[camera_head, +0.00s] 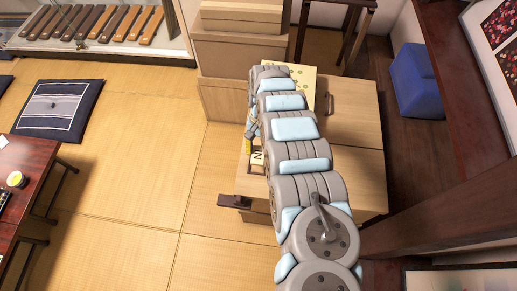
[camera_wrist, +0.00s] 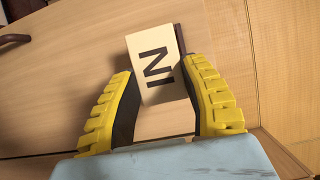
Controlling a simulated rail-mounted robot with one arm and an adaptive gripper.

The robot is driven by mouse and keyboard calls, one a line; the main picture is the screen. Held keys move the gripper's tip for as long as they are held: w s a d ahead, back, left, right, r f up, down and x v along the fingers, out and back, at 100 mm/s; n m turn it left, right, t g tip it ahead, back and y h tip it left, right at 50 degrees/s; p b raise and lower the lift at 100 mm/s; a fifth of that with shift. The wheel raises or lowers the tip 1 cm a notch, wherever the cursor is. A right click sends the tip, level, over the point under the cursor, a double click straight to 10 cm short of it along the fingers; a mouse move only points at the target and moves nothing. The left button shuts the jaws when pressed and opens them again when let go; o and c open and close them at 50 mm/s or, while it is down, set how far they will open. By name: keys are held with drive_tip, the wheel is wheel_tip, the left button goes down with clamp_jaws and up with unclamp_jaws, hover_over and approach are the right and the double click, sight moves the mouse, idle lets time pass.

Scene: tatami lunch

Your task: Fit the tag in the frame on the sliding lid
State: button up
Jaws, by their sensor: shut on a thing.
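The tag is a cream plate with dark letters; it shows in the wrist view (camera_wrist: 152,48) between the yellow-padded fingers of my gripper (camera_wrist: 160,70). My gripper is shut on the tag's sides. In the head view the tag (camera_head: 257,158) shows at the left edge of my arm, close over the pale wooden cabinet (camera_head: 350,125). A dark strip (camera_wrist: 181,40) lies along the tag's right edge in the wrist view; I cannot tell whether it is part of the frame. The frame and the sliding lid are not clearly distinguishable, and my arm hides much of the cabinet top.
A dark handle (camera_head: 328,104) is on the cabinet, and a dark piece (camera_head: 235,201) sticks out at its lower left. Stacked wooden boxes (camera_head: 238,50) stand behind. A blue object (camera_head: 414,82) is at the right.

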drive_tip(key=shift+f+b, duration=1.45)
drive_tip(key=shift+f, duration=1)
drive_tip(key=shift+w+f, duration=0.1)
drive_tip(key=shift+f, duration=0.25)
idle(0.5)
drive_tip(key=o, duration=1)
drive_tip(key=shift+c, duration=0.2)
drive_tip(key=shift+r, duration=0.1)
drive_tip(key=v, duration=1.1)
drive_tip(key=shift+r, duration=0.4)
